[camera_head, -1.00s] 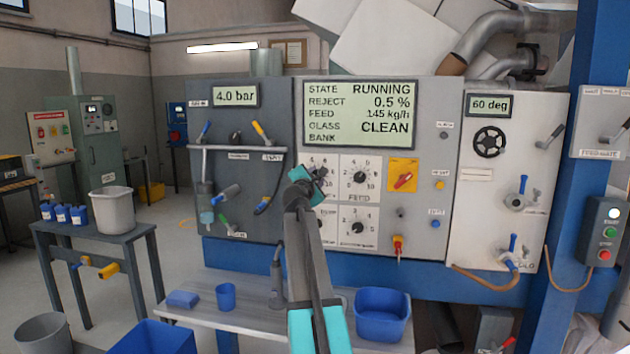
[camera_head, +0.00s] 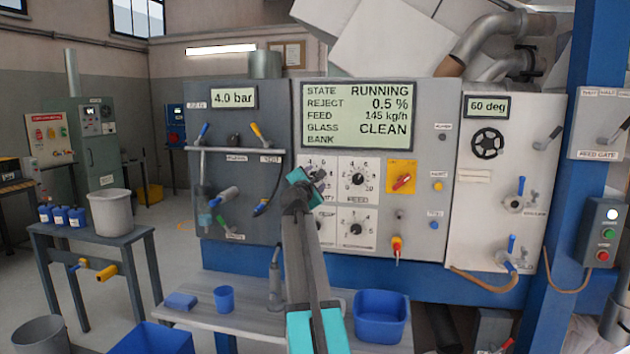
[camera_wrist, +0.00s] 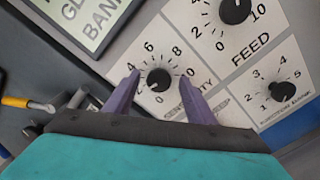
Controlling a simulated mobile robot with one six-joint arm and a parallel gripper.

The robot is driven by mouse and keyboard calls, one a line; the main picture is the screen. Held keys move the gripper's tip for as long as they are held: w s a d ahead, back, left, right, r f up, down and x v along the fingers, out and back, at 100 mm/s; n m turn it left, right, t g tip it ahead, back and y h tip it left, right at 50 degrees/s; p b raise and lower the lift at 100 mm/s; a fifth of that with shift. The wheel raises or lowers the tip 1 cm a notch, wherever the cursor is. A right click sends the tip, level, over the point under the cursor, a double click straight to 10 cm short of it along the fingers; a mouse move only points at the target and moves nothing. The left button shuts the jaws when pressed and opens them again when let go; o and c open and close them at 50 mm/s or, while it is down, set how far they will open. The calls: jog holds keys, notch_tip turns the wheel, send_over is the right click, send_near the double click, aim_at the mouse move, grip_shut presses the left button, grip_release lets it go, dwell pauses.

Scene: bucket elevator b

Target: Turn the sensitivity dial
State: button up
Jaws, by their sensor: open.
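The sensitivity dial (camera_wrist: 159,79) is a round black knob on a white plate numbered 0 to 10, below the display screen. In the wrist view my gripper (camera_wrist: 158,80) is open, with one purple finger on each side of the dial's face. I cannot tell whether the fingers touch the knob or how far they stand from the panel. The label under the dial is partly covered by a finger, and "ITY" shows. In the head view my gripper and wrist (camera_head: 305,183) hide most of this dial.
The feed dial (camera_head: 358,179) is just right of the sensitivity dial, with another numbered dial (camera_head: 356,228) below it. A red handle on a yellow plate (camera_head: 402,182) is further right. The display (camera_head: 357,115) is above. A bench with a blue tub (camera_head: 380,318) stands below.

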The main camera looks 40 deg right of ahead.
jog(key=b+v, duration=0.1)
jog(key=v, duration=1.2)
jog(key=shift+a, duration=0.15)
jog(key=shift+s, duration=0.1)
dwell(0.4)
